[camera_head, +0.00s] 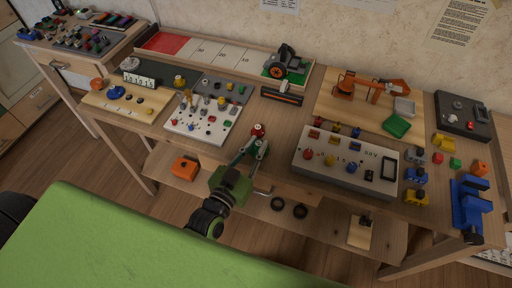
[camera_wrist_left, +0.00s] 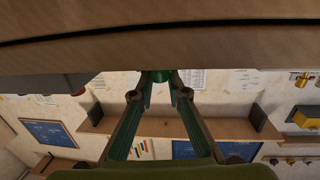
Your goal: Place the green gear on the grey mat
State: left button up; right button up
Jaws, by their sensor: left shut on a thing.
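My left gripper (camera_head: 256,146) is in front of the bench's front edge, right of the white pegboard. It is shut on a small green thing (camera_wrist_left: 158,76), seen between the fingertips in the left wrist view. It looks like the green gear, but its teeth are too small to make out. A dark grey mat (camera_head: 239,97) lies on the bench behind the white pegboard, with several small parts on it. It is behind and to the left of my left gripper, apart from it. My right gripper is not in view.
The white pegboard (camera_head: 192,128) carries several small parts. A small red thing (camera_head: 258,130) is right at the gripper's tip. A light control panel (camera_head: 310,166) stands to the right. An orange object (camera_head: 185,167) and dark rings (camera_head: 278,204) lie on the lower shelf.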

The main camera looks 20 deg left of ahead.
pick_arm(q)
jog(key=shift+f, duration=0.2)
jog(key=shift+f, duration=0.15)
jog(key=o, duration=0.8)
jog(key=shift+o, duration=0.2)
jog(key=shift+s+r, duration=0.15)
jog(key=shift+r, duration=0.05)
jog(key=s+a, duration=0.1)
jog(key=s, duration=1)
jog(key=shift+s+a+r+b, duration=0.3)
jog(key=shift+a+r+b, duration=0.05)
jog(key=shift+b, duration=0.05)
